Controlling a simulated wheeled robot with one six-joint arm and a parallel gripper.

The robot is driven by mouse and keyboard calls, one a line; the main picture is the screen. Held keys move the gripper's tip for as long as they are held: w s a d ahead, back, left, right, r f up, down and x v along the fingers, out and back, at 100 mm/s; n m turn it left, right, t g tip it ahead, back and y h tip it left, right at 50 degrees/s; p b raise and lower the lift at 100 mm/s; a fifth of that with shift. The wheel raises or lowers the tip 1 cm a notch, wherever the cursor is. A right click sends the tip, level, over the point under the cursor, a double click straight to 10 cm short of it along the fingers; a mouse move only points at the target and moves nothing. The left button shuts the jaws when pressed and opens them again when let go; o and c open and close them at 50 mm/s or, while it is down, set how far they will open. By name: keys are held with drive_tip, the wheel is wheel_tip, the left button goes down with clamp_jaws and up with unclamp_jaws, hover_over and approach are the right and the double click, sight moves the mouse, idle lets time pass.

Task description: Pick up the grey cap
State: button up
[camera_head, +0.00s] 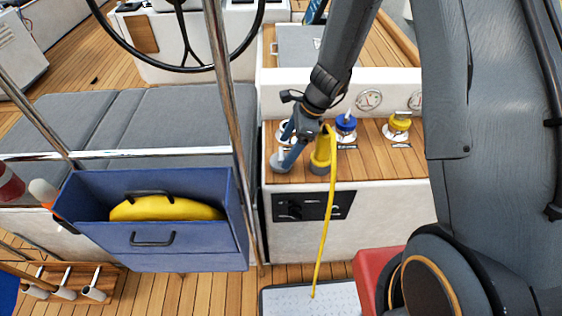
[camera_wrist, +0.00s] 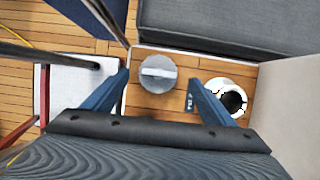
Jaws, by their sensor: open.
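The grey cap (camera_wrist: 158,74) is a round disc with a raised bar across its top. In the wrist view it lies on the wooden locker top, between my open fingers. In the head view the cap (camera_head: 280,163) is at the locker's left front corner, partly covered by a blue finger. My gripper (camera_head: 288,147) is open just above it and also shows in the wrist view (camera_wrist: 159,78). The fingers hold nothing; I cannot tell whether they reach down beside the cap. A white ring with a dark open hole (camera_wrist: 232,98) is beside the right finger.
A yellow plug (camera_head: 321,153) with a hanging yellow cable stands close right of my gripper. A blue cap (camera_head: 346,124) and a yellow cap (camera_head: 399,122) are farther right. A blue bin (camera_head: 190,247) and a steel post (camera_head: 222,90) are left.

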sight(281, 156)
drive_tip(key=shift+p+x, duration=0.7)
drive_tip(key=shift+x, duration=1.7)
drive_tip(key=shift+s+a, duration=0.1)
drive_tip(key=shift+s, duration=0.05)
drive_tip(key=c, duration=1.3)
drive_tip(key=shift+o, duration=0.2)
drive_tip(key=shift+r, duration=0.1)
wheel_tip(281, 156, up, 9)
drive_tip(key=shift+r+b, duration=0.1)
drive_tip(key=shift+b, duration=0.55)
drive_tip(key=shift+r+p, duration=1.55)
drive_tip(key=shift+r, duration=0.35)
